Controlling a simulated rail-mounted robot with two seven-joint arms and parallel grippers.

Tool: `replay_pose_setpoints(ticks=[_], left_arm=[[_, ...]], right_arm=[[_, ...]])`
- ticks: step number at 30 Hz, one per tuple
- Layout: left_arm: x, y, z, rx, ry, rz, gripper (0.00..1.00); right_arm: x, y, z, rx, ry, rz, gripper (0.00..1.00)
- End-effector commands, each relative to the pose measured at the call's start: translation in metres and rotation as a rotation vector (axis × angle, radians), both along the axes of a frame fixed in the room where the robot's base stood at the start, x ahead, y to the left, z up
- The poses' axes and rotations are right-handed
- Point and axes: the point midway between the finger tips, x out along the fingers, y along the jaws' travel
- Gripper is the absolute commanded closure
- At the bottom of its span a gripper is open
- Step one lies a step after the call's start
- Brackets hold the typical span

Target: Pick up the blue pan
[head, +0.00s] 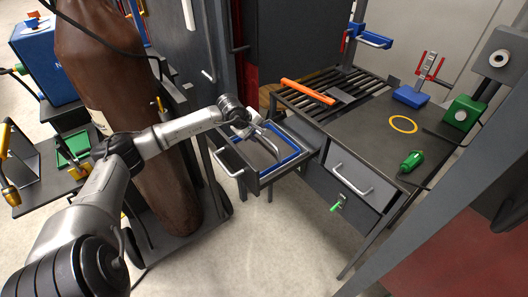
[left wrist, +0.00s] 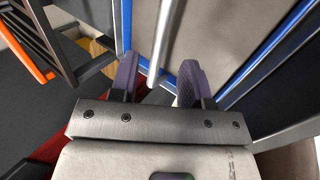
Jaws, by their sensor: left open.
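A blue-rimmed pan (head: 280,167) with a grey inside lies in the pulled-out drawer (head: 240,178) left of the workbench. A thin curved silver handle (head: 270,142) rises over it. My left gripper (head: 243,130) is at the far left part of the drawer, near one end of this handle. In the left wrist view, my open gripper (left wrist: 158,78) has its two purple-grey fingers on either side of a silver bar (left wrist: 164,40), which looks like the handle. Blue rim (left wrist: 277,42) runs to the right. Contact cannot be told. My right gripper is not in view.
The workbench (head: 365,125) carries an orange bar (head: 307,91), a blue block (head: 411,96), a yellow ring (head: 403,124) and a green tool (head: 411,161). A shut drawer (head: 352,184) is right of the open one. A brown cylinder (head: 125,110) stands left, close to my arm.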

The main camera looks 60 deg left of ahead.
Motion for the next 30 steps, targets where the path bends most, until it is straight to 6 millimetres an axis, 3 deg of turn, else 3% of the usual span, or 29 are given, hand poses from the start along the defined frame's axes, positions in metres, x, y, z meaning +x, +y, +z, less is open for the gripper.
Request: replay_pose_setpoints(ticks=[9, 21, 30], left_arm=[[0.023, 0.001, -0.032, -0.004, -0.002, 0.001, 0.57], [0.028, 0.002, -0.039, -0.001, 0.000, -0.001, 0.57], [0.028, 0.002, -0.039, -0.001, 0.000, -0.001, 0.84]], right_arm=[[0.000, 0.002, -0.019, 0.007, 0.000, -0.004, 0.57], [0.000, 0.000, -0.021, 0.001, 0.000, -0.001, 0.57], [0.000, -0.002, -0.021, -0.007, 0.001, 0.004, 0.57]])
